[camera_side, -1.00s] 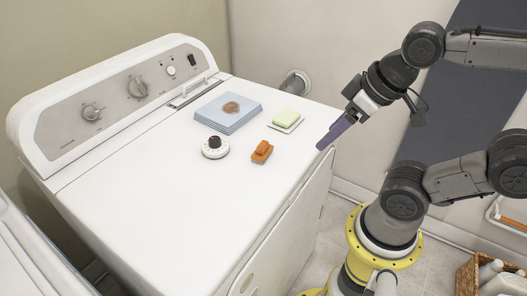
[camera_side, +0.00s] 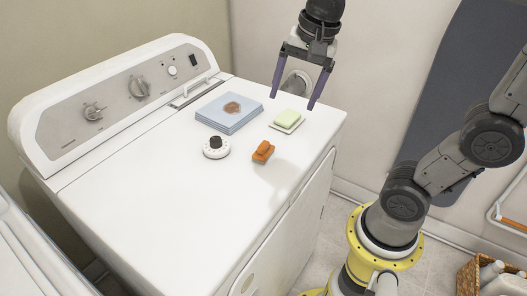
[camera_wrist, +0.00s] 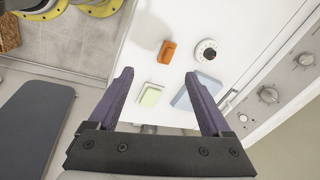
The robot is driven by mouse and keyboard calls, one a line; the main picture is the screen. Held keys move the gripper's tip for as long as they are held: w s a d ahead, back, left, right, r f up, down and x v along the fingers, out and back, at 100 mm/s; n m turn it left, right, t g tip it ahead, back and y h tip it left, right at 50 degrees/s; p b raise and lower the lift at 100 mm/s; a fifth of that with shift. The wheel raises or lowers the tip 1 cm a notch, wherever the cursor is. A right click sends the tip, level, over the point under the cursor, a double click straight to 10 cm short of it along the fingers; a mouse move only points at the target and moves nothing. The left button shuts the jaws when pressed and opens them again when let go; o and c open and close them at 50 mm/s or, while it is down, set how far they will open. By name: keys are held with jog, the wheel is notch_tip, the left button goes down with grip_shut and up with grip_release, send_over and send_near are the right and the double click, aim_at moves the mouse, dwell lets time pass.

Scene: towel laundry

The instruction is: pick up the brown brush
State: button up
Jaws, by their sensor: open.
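The brown brush (camera_side: 263,152), orange-brown with a raised handle, lies on the white top of the washer (camera_side: 180,185), near its right edge. It also shows in the wrist view (camera_wrist: 167,51), beyond the fingertips and between their lines. My gripper (camera_side: 294,103) is open and empty, pointing down with purple fingers above the back right part of the washer top. In the side view it is above and behind the brush, near the green soap. The wrist view shows both fingers (camera_wrist: 163,75) spread wide with nothing between the tips but the view of the surface below.
Green soap on a white dish (camera_side: 288,120) lies behind the brush. A folded blue towel with a brown stain (camera_side: 228,113) lies to the back left. A white timer with a black knob (camera_side: 215,147) is left of the brush. The front of the top is clear.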

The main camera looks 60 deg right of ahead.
jog(key=w+f+m+g, duration=0.2)
jog(key=w+m, duration=0.1)
jog(key=w, duration=0.3)
send_over(262, 146)
jog(key=shift+g, duration=0.4)
jog(key=f, duration=1.2)
jog(key=shift+s, duration=0.2)
jog(key=shift+w+f, duration=0.2)
jog(key=shift+f, duration=2.6)
grip_shut()
